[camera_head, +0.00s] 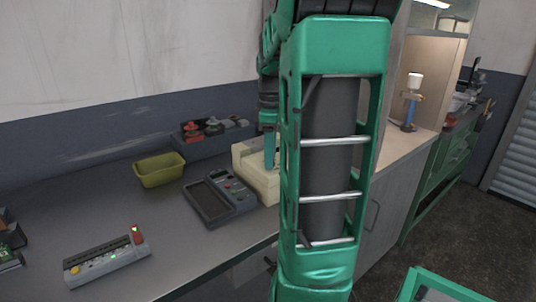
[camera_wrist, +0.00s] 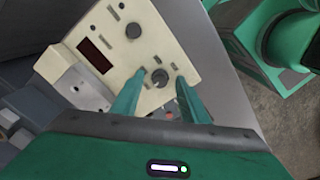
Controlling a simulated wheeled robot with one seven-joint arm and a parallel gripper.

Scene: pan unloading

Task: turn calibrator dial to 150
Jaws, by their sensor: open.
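The calibrator looks to be the cream box (camera_head: 245,160) on the bench, partly hidden behind my arm in the head view. In the wrist view its cream panel (camera_wrist: 100,25) shows a dark red display (camera_wrist: 95,55), an upper dark knob (camera_wrist: 133,30) and a lower dial (camera_wrist: 160,77). The display and dial markings are too small to read. My gripper (camera_wrist: 162,76) is open, with one teal finger on each side of the lower dial. I cannot tell whether the fingers touch it.
A dark grey meter (camera_head: 222,198) lies left of the cream box. A light grey device (camera_head: 105,260) lies at the front left. The bench between is clear.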

